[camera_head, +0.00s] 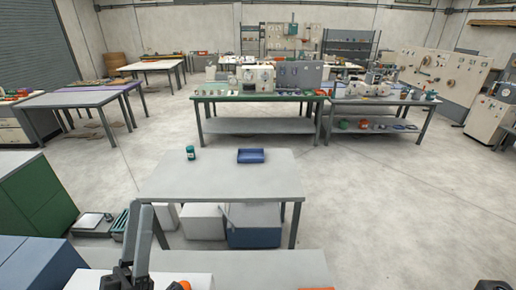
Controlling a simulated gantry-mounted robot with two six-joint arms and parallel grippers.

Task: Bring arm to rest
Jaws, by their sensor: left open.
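My left gripper (150,214) shows at the bottom left, pointing up and away, with its fingers apart and nothing seen between them. It appears in front of the near left part of the grey table (222,182). My right gripper is not in view. On the grey table stand a small green jar (190,153) and a blue tray (251,156), both well beyond my left gripper.
Under the table are white boxes (203,222) and a blue bin (254,228). Green cabinets (38,195) stand at the left. A pale surface (245,265) lies along the bottom. Benches with machines (258,78) stand farther back. Open floor (395,200) lies to the right.

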